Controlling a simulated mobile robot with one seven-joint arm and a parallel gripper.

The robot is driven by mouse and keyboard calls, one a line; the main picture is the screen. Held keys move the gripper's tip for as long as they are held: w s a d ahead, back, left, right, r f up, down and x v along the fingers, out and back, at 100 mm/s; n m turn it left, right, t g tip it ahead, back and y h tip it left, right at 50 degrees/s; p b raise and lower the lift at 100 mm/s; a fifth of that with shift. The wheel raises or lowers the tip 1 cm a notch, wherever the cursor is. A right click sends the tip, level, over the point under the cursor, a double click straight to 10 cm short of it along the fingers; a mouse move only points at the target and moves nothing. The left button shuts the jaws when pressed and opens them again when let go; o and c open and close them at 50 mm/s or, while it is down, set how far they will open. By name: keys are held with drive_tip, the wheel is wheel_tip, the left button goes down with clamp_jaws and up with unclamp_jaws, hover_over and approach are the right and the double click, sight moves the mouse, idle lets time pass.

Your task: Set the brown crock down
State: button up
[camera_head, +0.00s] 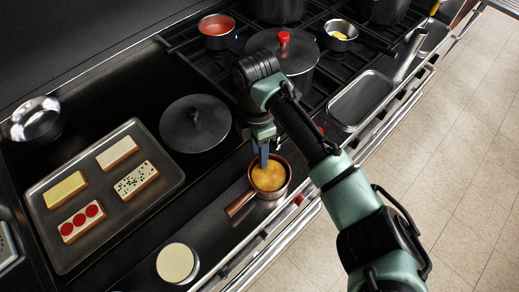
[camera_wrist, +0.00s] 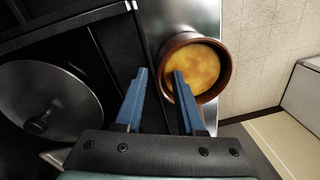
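The brown crock (camera_head: 287,187) is a round pot filled with yellow-orange soup, with a brown handle (camera_head: 240,203) pointing lower left in the head view. It appears upright near the front edge of the range; its underside is hidden. My gripper (camera_head: 264,152) points down at the crock's far side. In the wrist view, the crock (camera_wrist: 230,72) lies at the upper middle. My gripper (camera_wrist: 160,73) has its blue fingers apart, one overlapping the soup and the other left of the rim. No clear contact with the wall shows.
A grey tray (camera_head: 113,231) with several decorated blocks lies at left. A pale-topped round container (camera_head: 177,263) stands in front. A steel rail (camera_head: 350,160) edges the range.

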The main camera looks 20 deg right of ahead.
wheel_tip(320, 180, up, 12)
drive_tip(key=w+a+r+m+t+y, duration=0.1)
drive_tip(key=w+a+r+t, duration=0.4)
drive_tip(key=a, duration=0.3)
drive_tip(key=w+a+r+m+t+y, duration=0.1)
drive_tip(key=w+a+r+t+y, duration=0.15)
drive_tip(key=w+a+r, duration=0.35)
drive_tip(key=w+a+r+m+t+y, duration=0.1)
drive_tip(key=a+r+m+t, duration=0.1)
drive_tip(key=a+r+t, duration=0.35)
drive_tip(key=w+a+r+m+t+y, duration=0.1)
drive_tip(key=a+r+t, duration=0.15)
drive_tip(key=r, duration=0.65)
drive_tip(key=s+d+r+m+t, duration=0.1)
drive_tip(key=s+r+m+t, duration=0.2)
drive_tip(key=r, duration=0.4)
drive_tip(key=s+r+m+t, duration=0.3)
drive_tip(key=r, duration=0.4)
drive_tip(key=s+d+r+m+t+h, duration=0.2)
drive_tip(key=s+d+r+m+t, duration=0.1)
drive_tip(key=s, duration=0.3)
drive_tip(key=s+d+r+m+t+h, duration=0.3)
drive_tip(key=s+r+m+t, duration=0.1)
drive_tip(key=s+r, duration=0.1)
drive_tip(key=shift+s+d+p, duration=0.4)
drive_tip(key=shift+s+p, duration=0.05)
drive_tip(key=shift+s, duration=0.25)
drive_tip(key=shift+d+h, duration=0.1)
drive_tip(key=shift+h, duration=0.15)
